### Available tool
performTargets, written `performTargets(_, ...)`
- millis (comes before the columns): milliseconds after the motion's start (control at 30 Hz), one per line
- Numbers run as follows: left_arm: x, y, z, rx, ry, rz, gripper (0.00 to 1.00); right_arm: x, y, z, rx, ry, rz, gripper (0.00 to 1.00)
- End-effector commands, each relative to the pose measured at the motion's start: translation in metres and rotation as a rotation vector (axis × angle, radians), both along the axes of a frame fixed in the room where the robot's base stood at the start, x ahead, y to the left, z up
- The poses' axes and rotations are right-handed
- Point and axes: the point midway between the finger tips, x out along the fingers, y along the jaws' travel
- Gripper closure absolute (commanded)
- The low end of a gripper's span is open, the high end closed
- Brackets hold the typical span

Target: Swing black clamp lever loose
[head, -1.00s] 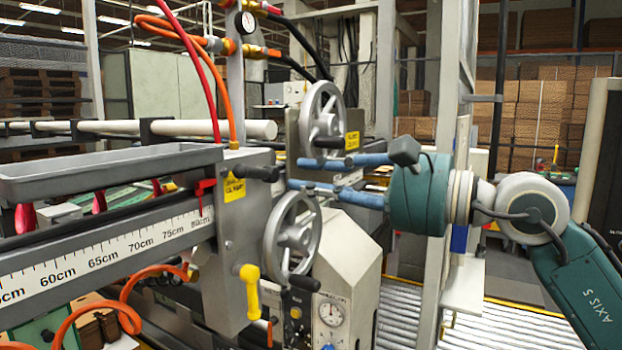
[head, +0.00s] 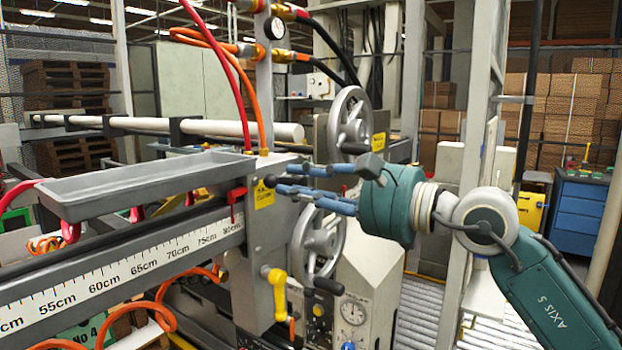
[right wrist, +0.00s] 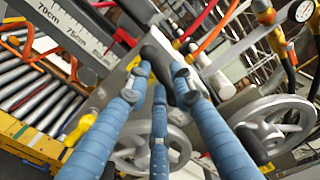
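The black clamp lever (head: 270,181) is on the grey clamp block (head: 263,230), beside a yellow label. In the head view only its rounded end shows clearly, and blue fingers cover the rest. My right gripper (head: 283,178) is at the lever, its fingers apart above and below it. In the right wrist view the lever (right wrist: 158,52) lies between the spread blue fingertips of my right gripper (right wrist: 160,74). The fingers look open around it, and firm contact is not visible. My left gripper is not in view.
Two grey handwheels, an upper one (head: 350,118) and a lower one (head: 318,243), sit close to the fingers. A grey tray (head: 150,178) and a ruler rail (head: 120,270) extend left. Red and orange hoses rise above.

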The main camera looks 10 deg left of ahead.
Motion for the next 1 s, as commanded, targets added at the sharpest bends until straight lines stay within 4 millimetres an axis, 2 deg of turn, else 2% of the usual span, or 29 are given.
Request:
performTargets(267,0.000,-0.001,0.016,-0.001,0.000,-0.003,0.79,0.006,0.021,0.004,0.004,-0.002,0.001,0.79)
performTargets(467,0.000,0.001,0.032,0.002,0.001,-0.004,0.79,0.005,0.021,-0.001,-0.027,-0.084,0.001,0.79)
performTargets(500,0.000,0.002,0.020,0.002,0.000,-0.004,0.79,0.005,0.021,-0.007,-0.030,-0.093,0.001,0.79)
performTargets(700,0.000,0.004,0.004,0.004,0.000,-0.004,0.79,0.004,0.022,-0.010,-0.042,-0.125,0.001,0.79)
performTargets(900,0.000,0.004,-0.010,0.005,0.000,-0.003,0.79,0.004,0.022,-0.012,-0.056,-0.159,0.002,0.79)
performTargets(1000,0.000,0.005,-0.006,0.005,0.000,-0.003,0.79,0.004,0.021,-0.009,-0.055,-0.158,0.003,0.79)
